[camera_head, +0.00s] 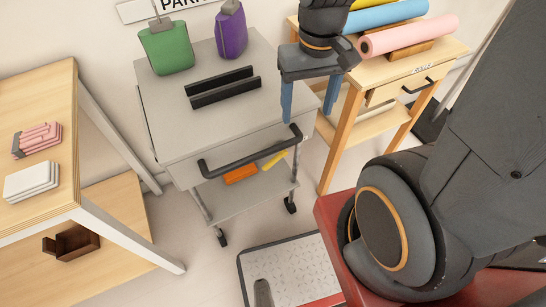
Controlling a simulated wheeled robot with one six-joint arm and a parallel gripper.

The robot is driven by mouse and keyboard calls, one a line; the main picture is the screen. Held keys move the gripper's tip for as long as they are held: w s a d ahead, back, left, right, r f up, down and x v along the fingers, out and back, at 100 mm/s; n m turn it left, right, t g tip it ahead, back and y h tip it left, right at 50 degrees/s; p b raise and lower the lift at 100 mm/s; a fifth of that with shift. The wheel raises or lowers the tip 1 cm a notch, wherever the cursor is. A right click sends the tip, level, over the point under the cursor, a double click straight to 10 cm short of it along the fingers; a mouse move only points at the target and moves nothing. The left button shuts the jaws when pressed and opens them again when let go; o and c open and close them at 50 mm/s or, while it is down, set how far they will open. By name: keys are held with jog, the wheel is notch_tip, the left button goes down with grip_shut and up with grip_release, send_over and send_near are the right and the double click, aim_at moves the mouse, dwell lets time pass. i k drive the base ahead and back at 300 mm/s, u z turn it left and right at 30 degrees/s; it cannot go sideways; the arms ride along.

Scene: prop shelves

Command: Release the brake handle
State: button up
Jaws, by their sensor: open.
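A grey cart (188,129) stands in the middle of the camera_head view. A black bar handle (250,153) runs along its front edge; I take this bar to be the brake handle, but no label shows. My gripper (307,118) points down with its two blue fingers spread apart and nothing between them. It is near the cart's right front corner, close to the right end of the bar. The bar is not between the fingers. Whether a finger touches the bar I cannot tell.
On the cart top are a green container (168,50), a purple container (231,32) and a black slotted rack (224,87). An orange piece (241,173) and a yellow piece (274,160) show below. A wooden table (62,100) stands left, another with rolls (408,37) right.

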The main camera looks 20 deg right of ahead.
aim_at(284, 152)
jog(key=u, duration=1.65)
jog(key=k, duration=1.3)
jog(key=z, duration=1.7)
